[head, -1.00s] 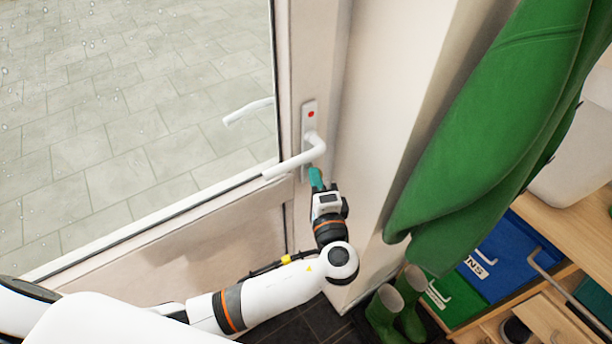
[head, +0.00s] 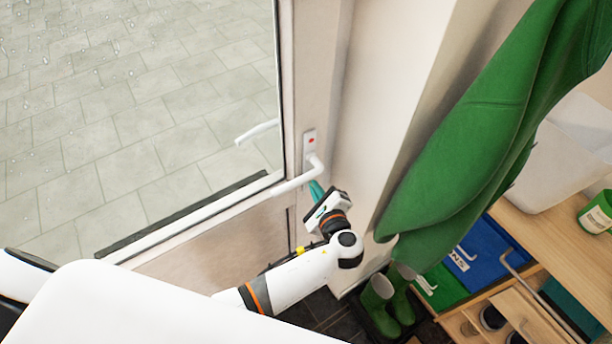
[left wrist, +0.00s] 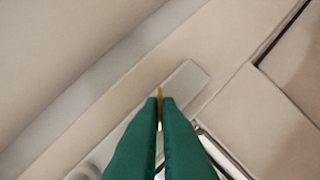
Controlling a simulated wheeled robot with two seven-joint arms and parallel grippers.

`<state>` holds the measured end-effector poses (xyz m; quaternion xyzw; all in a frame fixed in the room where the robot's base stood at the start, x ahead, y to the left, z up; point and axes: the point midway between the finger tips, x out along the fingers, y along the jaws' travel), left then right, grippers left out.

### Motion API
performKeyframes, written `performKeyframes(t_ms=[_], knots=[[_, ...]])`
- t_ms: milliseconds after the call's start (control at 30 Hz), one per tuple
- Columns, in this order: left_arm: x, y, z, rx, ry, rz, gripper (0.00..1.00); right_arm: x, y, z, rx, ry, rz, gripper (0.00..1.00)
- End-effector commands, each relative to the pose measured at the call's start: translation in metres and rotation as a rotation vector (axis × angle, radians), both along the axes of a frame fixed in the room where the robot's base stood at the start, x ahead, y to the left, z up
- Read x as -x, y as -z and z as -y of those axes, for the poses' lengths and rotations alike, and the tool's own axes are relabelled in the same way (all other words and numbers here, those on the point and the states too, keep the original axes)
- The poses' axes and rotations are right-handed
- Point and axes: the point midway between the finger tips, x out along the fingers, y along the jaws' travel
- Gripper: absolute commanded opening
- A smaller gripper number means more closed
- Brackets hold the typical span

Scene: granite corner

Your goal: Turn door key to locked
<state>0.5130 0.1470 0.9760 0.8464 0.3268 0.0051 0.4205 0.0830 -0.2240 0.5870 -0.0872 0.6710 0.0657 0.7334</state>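The plate also shows there (left wrist: 187,75). The keyhole is hidden, and the key is not visible in the head view. My right gripper is not in view.
A green coat (head: 490,125) hangs right of the door frame. Green boots (head: 378,300) stand below it. A wooden shelf unit (head: 550,225) with blue (head: 485,258) and green boxes is at the right. Wet paving shows through the glass.

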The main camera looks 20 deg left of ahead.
Motion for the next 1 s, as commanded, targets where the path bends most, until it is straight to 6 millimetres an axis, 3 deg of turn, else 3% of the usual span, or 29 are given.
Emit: performKeyframes(t_ms=[33,100,400,1000], knots=[[0.0,-0.009,0.001,-0.026,-0.001,-0.037,0.0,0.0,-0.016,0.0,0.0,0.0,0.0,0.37],[0.0,-0.008,0.001,-0.067,-0.001,-0.091,0.0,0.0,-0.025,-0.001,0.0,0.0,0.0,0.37],[-0.001,-0.004,0.002,-0.242,-0.002,-0.314,0.0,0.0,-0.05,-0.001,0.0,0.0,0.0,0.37],[0.001,0.003,0.0,-0.473,-0.005,-0.618,0.0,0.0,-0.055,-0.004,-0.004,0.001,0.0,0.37]])
